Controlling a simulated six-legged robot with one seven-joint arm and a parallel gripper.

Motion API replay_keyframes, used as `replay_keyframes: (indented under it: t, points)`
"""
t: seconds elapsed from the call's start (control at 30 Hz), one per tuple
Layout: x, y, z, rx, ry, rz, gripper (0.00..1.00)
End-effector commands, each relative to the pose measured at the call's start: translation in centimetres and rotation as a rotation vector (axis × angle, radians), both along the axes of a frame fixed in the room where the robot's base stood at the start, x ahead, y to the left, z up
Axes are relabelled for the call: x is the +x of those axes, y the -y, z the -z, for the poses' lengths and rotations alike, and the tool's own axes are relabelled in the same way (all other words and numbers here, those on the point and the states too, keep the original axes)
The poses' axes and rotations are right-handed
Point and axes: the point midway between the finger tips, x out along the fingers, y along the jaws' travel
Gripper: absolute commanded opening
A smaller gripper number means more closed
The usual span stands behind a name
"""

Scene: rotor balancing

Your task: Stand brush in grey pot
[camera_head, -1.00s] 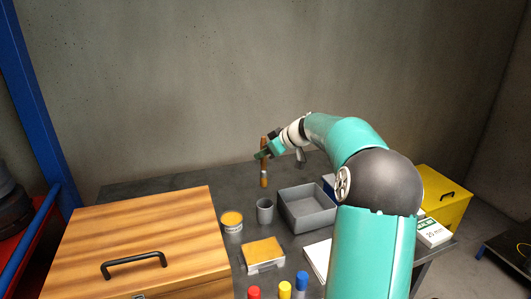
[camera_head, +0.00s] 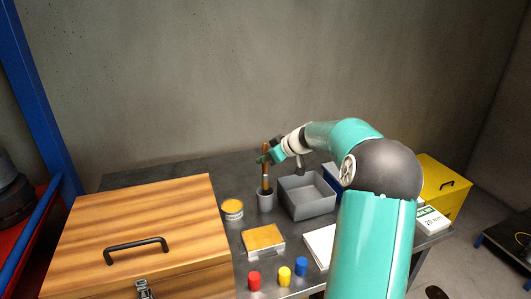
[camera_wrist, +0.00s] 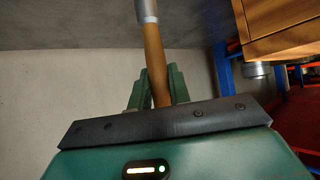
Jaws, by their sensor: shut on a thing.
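The brush (camera_head: 265,182) has a brown wooden handle and stands nearly upright. My gripper (camera_head: 266,158) is shut on the upper handle, above the pot. In the wrist view the handle (camera_wrist: 155,60) runs between the green fingers (camera_wrist: 158,88), with a silver ferrule (camera_wrist: 146,10) at the top edge. I cannot tell whether the brush touches the pot's bottom.
A grey open tray (camera_head: 308,209) stands close right of the pot. A yellow-topped tin (camera_head: 232,210) is at its left, a yellow pad (camera_head: 263,239) in front. A large wooden box (camera_head: 150,230) fills the left front. Red, yellow and blue capped pieces (camera_head: 285,276) stand at the front.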

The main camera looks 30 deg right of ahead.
Motion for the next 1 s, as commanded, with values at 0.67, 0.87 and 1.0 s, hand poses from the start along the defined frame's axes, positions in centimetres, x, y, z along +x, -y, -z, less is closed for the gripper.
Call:
replay_keyframes:
  t: [0.67, 0.87, 1.0]
  points:
    - [0.0, 0.0, 4.8, 0.002, 0.0, 0.0, 0.0]
    - [0.0, 0.0, 5.4, 0.001, 0.0, 0.001, 0.0]
    - [0.0, 0.0, 5.4, 0.001, 0.0, 0.001, 0.0]
